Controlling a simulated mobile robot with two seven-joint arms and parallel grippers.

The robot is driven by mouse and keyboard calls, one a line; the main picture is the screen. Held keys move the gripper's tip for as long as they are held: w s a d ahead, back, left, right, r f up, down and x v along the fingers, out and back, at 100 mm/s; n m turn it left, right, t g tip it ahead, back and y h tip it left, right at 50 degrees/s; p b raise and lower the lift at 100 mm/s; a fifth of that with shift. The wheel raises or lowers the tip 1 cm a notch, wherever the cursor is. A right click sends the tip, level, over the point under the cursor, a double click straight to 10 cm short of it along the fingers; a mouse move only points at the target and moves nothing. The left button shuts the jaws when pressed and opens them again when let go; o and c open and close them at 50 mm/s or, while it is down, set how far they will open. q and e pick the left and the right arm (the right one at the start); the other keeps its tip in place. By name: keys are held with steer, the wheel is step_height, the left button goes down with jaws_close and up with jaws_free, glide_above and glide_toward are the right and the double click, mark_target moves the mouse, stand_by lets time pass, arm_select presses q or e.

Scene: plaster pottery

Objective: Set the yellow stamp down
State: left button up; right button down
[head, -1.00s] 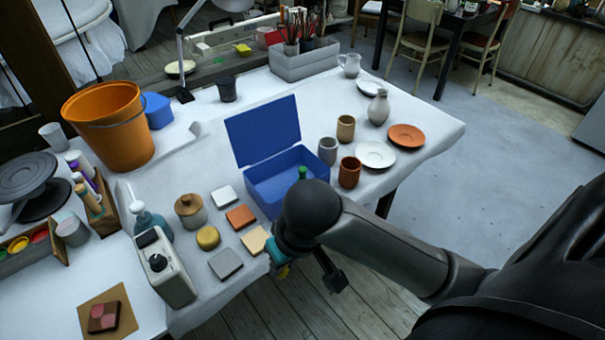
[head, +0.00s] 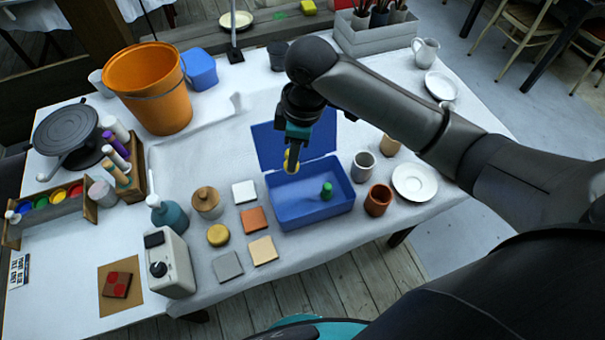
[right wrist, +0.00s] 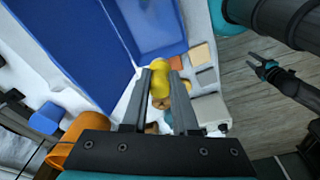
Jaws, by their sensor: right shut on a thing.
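The yellow stamp (head: 291,161) is held between the fingers of my right gripper (head: 292,153), with its lower end pointing down. In the head view it is in front of the raised lid, toward the left side of the open blue box (head: 318,215). In the right wrist view the yellow stamp (right wrist: 160,80) sits between the fingertips, apart from the table. A green stamp (head: 327,190) stands inside the box. My left gripper is outside the head view; it shows small in the right wrist view (right wrist: 253,61), fingers apart and empty.

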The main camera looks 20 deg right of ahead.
steer(key=shift+w+r+n, duration=0.3)
steer(key=shift+w+r, duration=0.05)
steer(key=shift+w, duration=0.15)
steer(key=shift+w+f, duration=0.1)
steer(key=shift+f, duration=0.25)
steer(key=b, duration=0.1)
glide_above(293, 206)
steer(key=f, duration=0.6)
steer(key=shift+s+d+f, duration=0.1)
steer(key=shift+s+d, duration=0.15)
steer(key=shift+d, duration=0.05)
step_height(293, 206, down, 9)
steer(key=shift+w+r+b, duration=0.1)
steer(key=shift+w+b, duration=0.05)
steer(key=shift+b, duration=0.85)
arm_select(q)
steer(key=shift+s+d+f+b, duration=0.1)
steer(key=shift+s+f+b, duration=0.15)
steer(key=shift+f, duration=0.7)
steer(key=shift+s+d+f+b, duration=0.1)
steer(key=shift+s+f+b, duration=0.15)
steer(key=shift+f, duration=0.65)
arm_select(e)
steer(key=shift+f, duration=2.1)
steer(key=shift+f, duration=0.1)
steer(key=c, duration=0.7)
jaws_free()
